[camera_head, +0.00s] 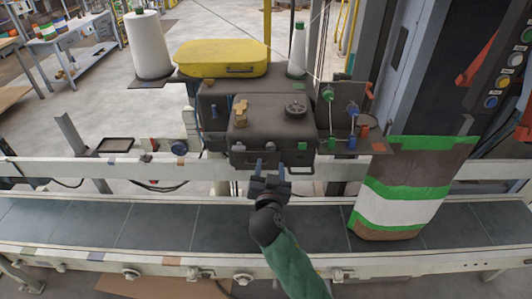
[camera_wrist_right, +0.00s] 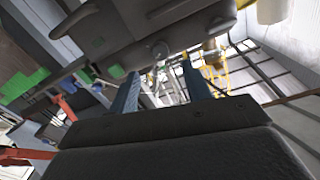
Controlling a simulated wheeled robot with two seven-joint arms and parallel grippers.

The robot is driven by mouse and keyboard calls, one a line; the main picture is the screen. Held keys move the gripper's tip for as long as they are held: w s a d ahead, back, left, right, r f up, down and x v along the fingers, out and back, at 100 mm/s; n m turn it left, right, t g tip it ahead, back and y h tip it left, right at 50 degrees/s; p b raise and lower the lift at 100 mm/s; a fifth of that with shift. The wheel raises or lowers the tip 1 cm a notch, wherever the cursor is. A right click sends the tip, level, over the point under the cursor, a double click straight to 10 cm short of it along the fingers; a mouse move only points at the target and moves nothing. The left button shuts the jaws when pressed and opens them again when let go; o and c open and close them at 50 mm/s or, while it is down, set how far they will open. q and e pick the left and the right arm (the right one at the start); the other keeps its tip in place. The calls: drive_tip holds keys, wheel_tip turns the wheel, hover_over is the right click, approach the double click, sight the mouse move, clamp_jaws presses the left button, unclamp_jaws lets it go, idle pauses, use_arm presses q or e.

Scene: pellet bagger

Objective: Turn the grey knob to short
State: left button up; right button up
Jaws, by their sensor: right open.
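The sewing-head machine (camera_head: 265,125) is a dark grey box above the conveyor. A round dark grey knob (camera_head: 296,107) sits on the right of its top face; its setting marks are too small to read. A brass-coloured knob (camera_head: 240,108) stands to its left. My right gripper (camera_head: 270,166) is open and empty in front of the machine's lower front, below and apart from the grey knob. In the right wrist view its two blue-grey fingers (camera_wrist_right: 159,72) are spread, with the machine's dark body (camera_wrist_right: 135,30) above them. My left gripper is not in view.
A brown, white and green bag (camera_head: 400,205) stands on the conveyor (camera_head: 150,226) at the right. A thread-guide plate (camera_head: 345,130) with coloured parts adjoins the machine's right side. A yellow case (camera_head: 222,58) and white thread cones (camera_head: 148,45) stand behind.

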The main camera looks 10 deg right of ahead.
sight(271, 150)
drive_tip(key=p+x, duration=0.2)
drive_tip(key=shift+w+r, duration=0.25)
drive_tip(key=shift+w, duration=0.1)
drive_tip(key=p+x, duration=0.2)
drive_tip(key=x, duration=0.2)
drive_tip(key=shift+w+d+f+p, duration=0.1)
drive_tip(key=shift+f+p, duration=0.05)
drive_tip(key=shift+p, duration=0.15)
drive_tip(key=shift+w+d+f, duration=0.1)
drive_tip(key=shift+w+d, duration=0.05)
drive_tip(key=shift+w, duration=0.3)
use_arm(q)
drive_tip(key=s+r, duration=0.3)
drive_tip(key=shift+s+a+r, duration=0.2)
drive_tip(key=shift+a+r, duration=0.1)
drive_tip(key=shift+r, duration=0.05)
